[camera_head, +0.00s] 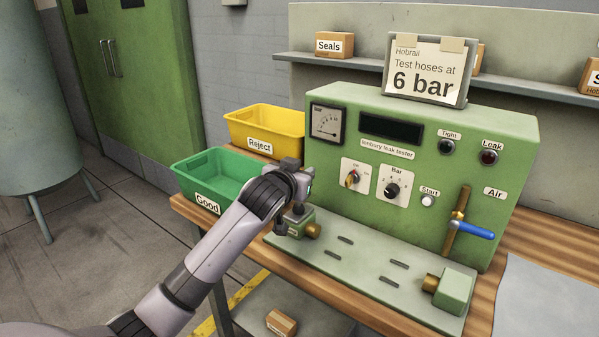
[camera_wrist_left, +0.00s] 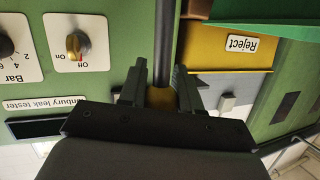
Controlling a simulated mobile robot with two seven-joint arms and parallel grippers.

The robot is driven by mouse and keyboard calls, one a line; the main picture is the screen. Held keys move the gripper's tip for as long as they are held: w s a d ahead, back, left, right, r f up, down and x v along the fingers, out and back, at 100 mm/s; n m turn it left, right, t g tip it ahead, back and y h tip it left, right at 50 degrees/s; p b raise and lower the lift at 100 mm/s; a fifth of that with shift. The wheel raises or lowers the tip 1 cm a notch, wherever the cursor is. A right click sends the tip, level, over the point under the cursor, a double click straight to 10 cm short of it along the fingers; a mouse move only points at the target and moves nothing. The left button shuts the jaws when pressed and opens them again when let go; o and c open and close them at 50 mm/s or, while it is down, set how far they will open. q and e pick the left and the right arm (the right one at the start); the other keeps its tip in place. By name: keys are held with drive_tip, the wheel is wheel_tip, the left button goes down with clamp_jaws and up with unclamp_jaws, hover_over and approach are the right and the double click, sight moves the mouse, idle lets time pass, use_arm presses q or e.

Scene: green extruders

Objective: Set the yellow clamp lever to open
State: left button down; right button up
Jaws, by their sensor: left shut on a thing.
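The yellow clamp lever's grip (camera_wrist_left: 160,97) shows between the two fingers of my left gripper (camera_wrist_left: 159,90) in the left wrist view, with a dark rod (camera_wrist_left: 163,45) running from it. My left gripper is shut on the lever. In the head view my left gripper (camera_head: 298,200) is over the green clamp block (camera_head: 297,226) at the left end of the fixture plate; wrist and fingers hide the lever there. I cannot tell the lever's exact angle. My right gripper is not in view.
The green leak tester (camera_head: 425,160) stands close behind the gripper, with knobs and a blue air valve handle (camera_head: 474,230). A green Good bin (camera_head: 217,178) and a yellow Reject bin (camera_head: 262,127) are close on the left. The plate's middle (camera_head: 365,262) is clear.

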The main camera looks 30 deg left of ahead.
use_arm(q)
drive_tip(key=shift+d+f, duration=0.25)
drive_tip(key=shift+f, duration=0.35)
drive_tip(key=c, duration=0.8)
unclamp_jaws()
drive_tip(key=shift+w, duration=0.15)
drive_tip(key=shift+a+r, duration=0.1)
drive_tip(key=shift+r, duration=0.15)
drive_tip(key=shift+v, duration=3.55)
drive_tip(key=shift+f, duration=0.1)
